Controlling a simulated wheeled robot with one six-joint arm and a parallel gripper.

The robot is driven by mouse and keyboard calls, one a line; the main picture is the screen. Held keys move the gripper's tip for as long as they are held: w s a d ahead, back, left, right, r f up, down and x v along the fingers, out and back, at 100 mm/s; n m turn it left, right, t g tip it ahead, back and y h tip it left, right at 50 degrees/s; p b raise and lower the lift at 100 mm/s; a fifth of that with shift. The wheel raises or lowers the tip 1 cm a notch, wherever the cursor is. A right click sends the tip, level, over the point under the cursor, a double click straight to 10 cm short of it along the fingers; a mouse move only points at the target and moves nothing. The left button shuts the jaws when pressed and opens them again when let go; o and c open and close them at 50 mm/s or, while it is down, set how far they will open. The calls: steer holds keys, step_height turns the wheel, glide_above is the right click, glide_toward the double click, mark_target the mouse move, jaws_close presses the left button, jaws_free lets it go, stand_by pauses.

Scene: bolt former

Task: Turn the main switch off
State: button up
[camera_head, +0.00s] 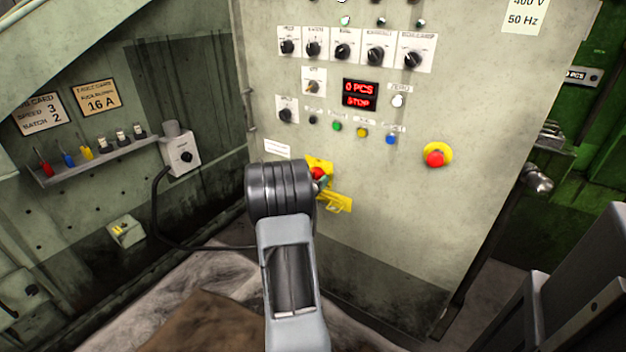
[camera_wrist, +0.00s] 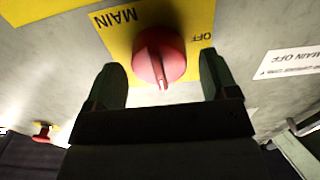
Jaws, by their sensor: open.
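The main switch (camera_wrist: 160,58) is a red rotary knob on a yellow plate (camera_wrist: 118,38) marked MAIN and OFF, seen upside down in the wrist view. A pale pointer line on the knob points toward my gripper in that view. My gripper (camera_wrist: 165,85) is open, with one dark finger on each side of the knob and no clear contact. In the head view the red knob (camera_head: 318,174) shows low on the cabinet, partly hidden by my arm. My gripper there is mostly hidden behind my wrist.
The grey cabinet (camera_head: 400,210) carries several knobs, buttons and a red display (camera_head: 360,94) reading 0 PCS and STOP. A yellow bracket (camera_head: 336,203) juts out below the switch. A red emergency button (camera_head: 435,158) sits to the right. A black cable (camera_head: 158,210) hangs left.

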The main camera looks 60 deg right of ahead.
steer(key=shift+d, duration=0.25)
steer(key=shift+c, duration=0.2)
steer(key=c, duration=0.8)
steer(key=shift+c, duration=0.2)
